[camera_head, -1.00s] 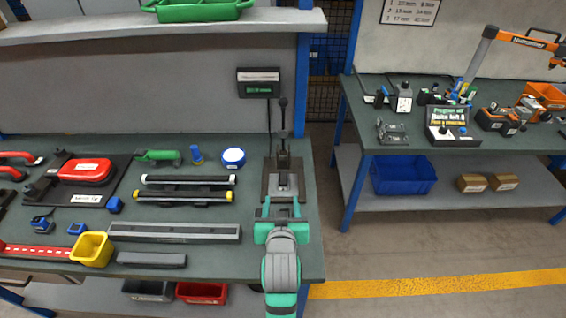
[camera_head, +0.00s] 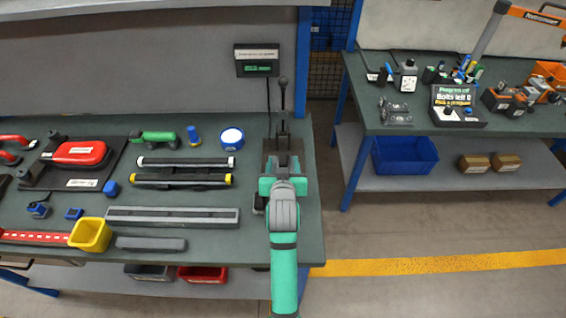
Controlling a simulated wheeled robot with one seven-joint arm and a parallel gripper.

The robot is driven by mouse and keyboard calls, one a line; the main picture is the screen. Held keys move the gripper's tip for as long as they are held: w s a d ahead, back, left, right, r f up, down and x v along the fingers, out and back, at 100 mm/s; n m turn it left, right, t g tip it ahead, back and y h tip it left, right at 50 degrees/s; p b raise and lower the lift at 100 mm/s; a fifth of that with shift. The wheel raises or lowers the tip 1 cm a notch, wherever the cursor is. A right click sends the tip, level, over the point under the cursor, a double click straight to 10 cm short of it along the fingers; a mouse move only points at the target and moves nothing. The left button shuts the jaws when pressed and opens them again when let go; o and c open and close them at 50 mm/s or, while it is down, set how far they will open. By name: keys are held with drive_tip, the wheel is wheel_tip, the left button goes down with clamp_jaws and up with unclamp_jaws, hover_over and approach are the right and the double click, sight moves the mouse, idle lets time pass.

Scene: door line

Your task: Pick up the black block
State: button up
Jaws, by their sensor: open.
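My gripper (camera_head: 282,166) is open, its two teal and grey fingers pointing away from me over the dark base plate (camera_head: 308,190) of a lever press at the bench's right end. The press's upright post and lever (camera_head: 283,112) stand just beyond the fingertips. The gripper and wrist hide most of the base plate, and I cannot tell whether a black block lies between the fingers. A small dark piece (camera_head: 260,203) shows just left of the gripper; what it is is unclear. A long dark grey block (camera_head: 150,244) lies near the bench's front edge, left of my arm.
Left of the press stand a blue-white round tin (camera_head: 231,138), two dark bars (camera_head: 182,181), a grey rail (camera_head: 172,216) and a yellow bin (camera_head: 91,235). A small display (camera_head: 257,61) hangs behind. A second bench (camera_head: 430,120) stands right, across a floor gap.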

drive_tip(key=shift+x, duration=1.1)
drive_tip(key=c, duration=1.3)
clamp_jaws()
drive_tip(key=shift+r, duration=0.15)
drive_tip(key=shift+r, duration=0.55)
drive_tip(key=s+a+r, duration=0.5)
drive_tip(key=s+r, duration=0.6)
drive_tip(key=s, duration=0.1)
drive_tip(key=shift+s+r, duration=0.3)
drive_tip(key=shift+s, duration=0.1)
